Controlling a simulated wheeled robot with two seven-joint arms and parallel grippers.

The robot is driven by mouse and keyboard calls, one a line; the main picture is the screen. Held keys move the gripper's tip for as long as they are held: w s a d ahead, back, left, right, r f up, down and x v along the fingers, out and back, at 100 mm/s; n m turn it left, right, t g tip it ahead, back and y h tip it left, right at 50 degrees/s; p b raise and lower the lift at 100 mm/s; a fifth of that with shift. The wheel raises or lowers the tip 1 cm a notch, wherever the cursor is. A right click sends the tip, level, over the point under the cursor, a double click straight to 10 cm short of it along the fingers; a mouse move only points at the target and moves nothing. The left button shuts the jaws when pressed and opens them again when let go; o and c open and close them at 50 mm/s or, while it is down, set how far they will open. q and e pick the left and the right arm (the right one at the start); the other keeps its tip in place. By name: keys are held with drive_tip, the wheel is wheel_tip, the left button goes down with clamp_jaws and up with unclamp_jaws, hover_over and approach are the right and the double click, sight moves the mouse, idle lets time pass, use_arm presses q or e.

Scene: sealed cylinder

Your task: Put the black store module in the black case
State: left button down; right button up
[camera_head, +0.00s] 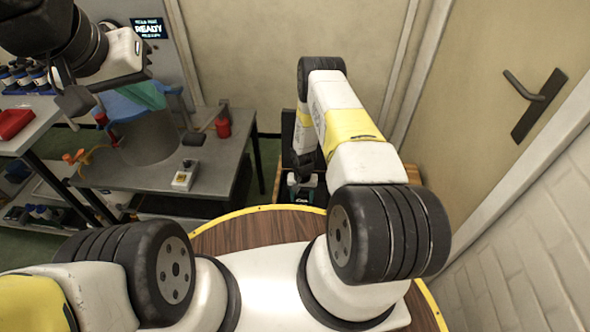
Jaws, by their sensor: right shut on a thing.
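My right gripper (304,178) is low in the middle of the picture, mostly hidden by its own arm. It is shut on a dark module (302,196) with a small pale label, which I take for the black store module. A dark upright panel (288,130) stands right behind it, perhaps part of the black case. I cannot tell whether the module is inside the case or above it.
The grey bench (215,165) carries a grey cylinder (150,138), a red bottle (223,125) and a small switch box (185,176). Shelves with bottles and a red tray (14,122) are at the far left. A door (500,60) and wall close off the right.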

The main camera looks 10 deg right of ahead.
drive_tip(key=shift+f, duration=0.1)
drive_tip(key=o, duration=1.5)
wheel_tip(320, 180, up, 12)
wheel_tip(320, 180, up, 36)
drive_tip(key=n+t, duration=0.1)
drive_tip(key=t, duration=0.2)
hover_over(302, 195)
drive_tip(key=s+a+r+n+t+y, duration=0.1)
drive_tip(key=s+r+t, duration=0.1)
drive_tip(key=s+r, duration=1.05)
drive_tip(key=shift+n+t+y, duration=0.6)
drive_tip(key=shift+n, duration=0.3)
drive_tip(key=s+r, duration=0.2)
drive_tip(key=s, duration=0.2)
drive_tip(key=s+r, duration=0.2)
drive_tip(key=s, duration=0.2)
drive_tip(key=s+a+r, duration=0.1)
drive_tip(key=s+r, duration=0.1)
drive_tip(key=s, duration=0.2)
drive_tip(key=shift+a+r, duration=0.1)
drive_tip(key=shift+r, duration=0.2)
